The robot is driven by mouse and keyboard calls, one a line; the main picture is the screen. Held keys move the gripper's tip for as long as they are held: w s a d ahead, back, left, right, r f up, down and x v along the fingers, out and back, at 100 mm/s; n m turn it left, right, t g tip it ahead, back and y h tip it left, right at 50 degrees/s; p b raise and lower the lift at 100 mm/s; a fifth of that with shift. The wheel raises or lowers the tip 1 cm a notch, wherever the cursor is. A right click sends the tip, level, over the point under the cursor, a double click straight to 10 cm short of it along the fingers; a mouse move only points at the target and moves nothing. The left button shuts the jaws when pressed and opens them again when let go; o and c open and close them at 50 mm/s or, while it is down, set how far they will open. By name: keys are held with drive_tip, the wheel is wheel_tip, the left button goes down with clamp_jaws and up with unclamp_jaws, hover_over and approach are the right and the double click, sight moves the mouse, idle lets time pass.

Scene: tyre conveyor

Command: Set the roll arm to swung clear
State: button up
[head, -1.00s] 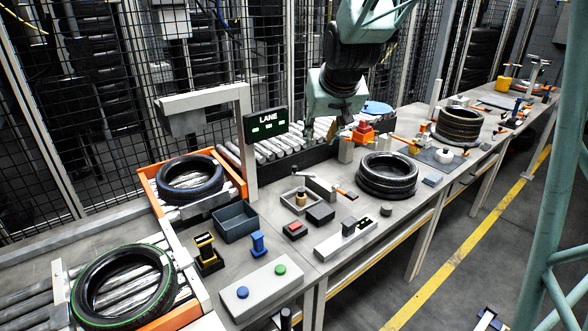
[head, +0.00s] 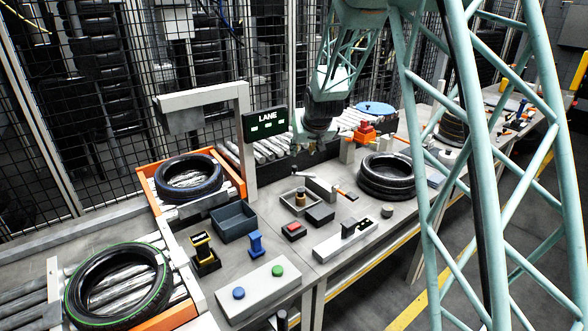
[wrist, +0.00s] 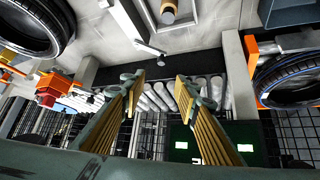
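A small pale bar (head: 319,184) on a pivot, which looks like the roll arm, lies over the table between the small tray and the dark tyre. In the wrist view a pale bar (wrist: 127,18) shows at top centre, just beyond my fingertips. I cannot tell its exact setting. My gripper (wrist: 158,80) is open and empty, its two ribbed fingers wide apart. In the head view my gripper (head: 308,150) hangs above the rollers at the back of the table, behind the bar; its fingers are partly lost against the dark background.
A dark tyre stack (head: 387,177) lies to the right of the bar. A small tray (head: 284,201) with a tan cylinder (head: 300,196) stands to its left. The LANE sign (head: 265,124) and its post stand left of my gripper. A red-orange device (head: 365,134) is at the right.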

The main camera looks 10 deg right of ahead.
approach(295, 166)
drive_tip(key=s+r, duration=0.2)
drive_tip(key=s, duration=0.1)
drive_tip(key=shift+t, duration=0.3)
drive_tip(key=shift+b, duration=0.3)
drive_tip(key=shift+b+x, duration=1)
drive_tip(key=shift+x, duration=5.85)
drive_tip(key=shift+a, duration=0.1)
clamp_jaws()
